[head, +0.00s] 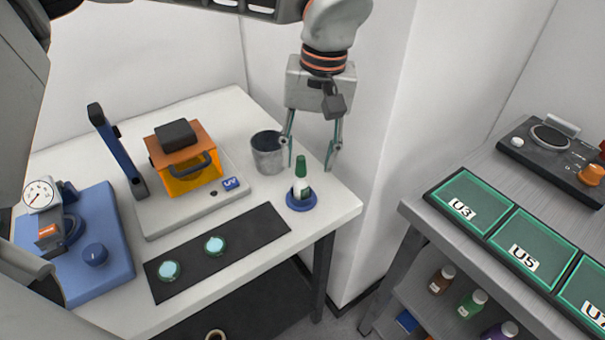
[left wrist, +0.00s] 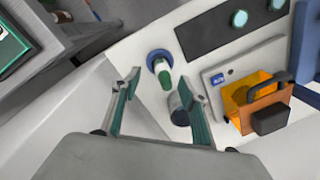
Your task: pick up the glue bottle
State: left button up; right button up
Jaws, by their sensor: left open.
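The glue bottle (head: 301,187) is small and pale with a green cap. It stands upright on a round blue base (head: 301,203) near the right end of the white table. In the left wrist view the bottle's green cap (left wrist: 165,80) shows ahead of the fingertips, roughly between their lines. My left gripper (head: 311,155) points down, open and empty, above and behind the bottle. It also shows in the left wrist view (left wrist: 160,82). The fingers are apart from the bottle. My right gripper is not in view.
A grey metal cup (head: 268,158) stands just left of the bottle, close to one finger. An orange UV box (head: 184,172) and a black mat (head: 217,252) with two pale discs lie further left. A grey bench with green trays (head: 467,203) stands right, across a gap.

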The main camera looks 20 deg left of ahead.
aim_at(302, 178)
pick_arm(q)
jog(key=shift+w+a+f, duration=0.15)
jog(key=shift+w+f, duration=0.1)
jog(key=shift+w, duration=0.35)
jog(key=shift+s+f, duration=0.2)
jog(key=shift+f, duration=0.9)
jog(key=f, duration=0.2)
jog(key=a+f, duration=0.1)
jog(key=f, duration=0.2)
jog(key=shift+s+a+f+b, duration=0.1)
jog(key=shift+s+b, duration=0.05)
jog(key=shift+b, duration=0.15)
jog(key=c, duration=1.2)
